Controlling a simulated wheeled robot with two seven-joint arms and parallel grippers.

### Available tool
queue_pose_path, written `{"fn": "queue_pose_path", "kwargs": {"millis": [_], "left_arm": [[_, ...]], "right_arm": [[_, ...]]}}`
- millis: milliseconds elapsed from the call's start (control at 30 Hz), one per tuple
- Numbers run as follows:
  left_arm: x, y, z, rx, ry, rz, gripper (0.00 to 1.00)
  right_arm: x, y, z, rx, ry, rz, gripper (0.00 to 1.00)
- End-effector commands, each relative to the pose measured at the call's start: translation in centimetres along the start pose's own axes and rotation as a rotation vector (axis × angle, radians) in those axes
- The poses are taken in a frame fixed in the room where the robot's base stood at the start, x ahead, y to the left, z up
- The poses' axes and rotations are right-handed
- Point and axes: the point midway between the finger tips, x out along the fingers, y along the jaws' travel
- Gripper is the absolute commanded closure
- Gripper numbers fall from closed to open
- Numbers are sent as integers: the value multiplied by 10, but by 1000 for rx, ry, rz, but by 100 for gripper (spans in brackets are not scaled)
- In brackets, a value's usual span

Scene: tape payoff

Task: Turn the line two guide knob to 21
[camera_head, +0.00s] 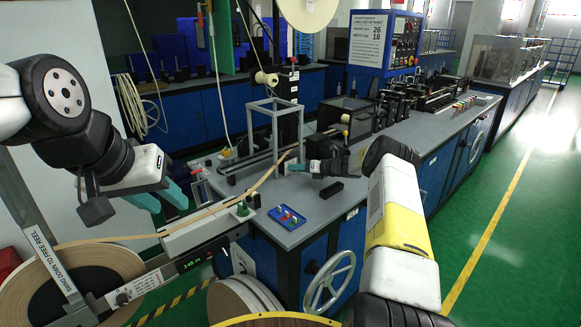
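No knob scale or number 21 can be read in the head view, so I cannot tell which part is the line two guide knob. My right gripper (298,167) reaches left over the grey bench top (272,190), beside the tan tape strip (265,180) and the grey upright frame (273,125). Its teal fingertips are small here; whether they hold anything is hidden. My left gripper (160,200) hangs at the left, above the tape, with its two teal fingers apart and nothing visible between them. A set-up sheet (368,40) shows 26 and 18.
A blue tray (287,218) with small coloured pieces and a black block (331,189) sit on the bench. A grey handwheel (330,283) is on the bench front. A tape reel (70,285) with a digital readout (203,254) stands lower left. The floor at right is clear.

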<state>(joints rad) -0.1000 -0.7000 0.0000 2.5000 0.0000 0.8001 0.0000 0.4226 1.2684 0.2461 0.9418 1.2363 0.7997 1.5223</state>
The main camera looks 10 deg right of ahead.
Motion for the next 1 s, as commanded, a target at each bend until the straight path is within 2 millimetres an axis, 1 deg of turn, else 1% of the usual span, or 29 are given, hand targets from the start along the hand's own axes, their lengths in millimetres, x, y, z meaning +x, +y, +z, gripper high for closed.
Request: {"fn": "queue_pose_path", "kwargs": {"millis": [67, 167, 267, 500, 600, 733, 1000], "left_arm": [[0, 0, 0, 0, 0, 0, 64], [0, 0, 0, 0, 0, 0, 64], [0, 0, 0, 0, 0, 0, 64], [0, 0, 0, 0, 0, 0, 64], [0, 0, 0, 0, 0, 0, 64], [0, 0, 0, 0, 0, 0, 64], [0, 0, 0, 0, 0, 0, 64]], "right_arm": [[0, 0, 0, 0, 0, 0, 57], [-5, 0, 0, 1, 0, 0, 57], [-19, -1, 1, 1, 0, -2, 57], [-60, -1, 0, 2, 0, -1, 57], [-71, -1, 0, 1, 0, -1, 57], [-77, 0, 0, 1, 0, 0, 57], [-78, 0, 0, 0, 0, 0, 57]]}}
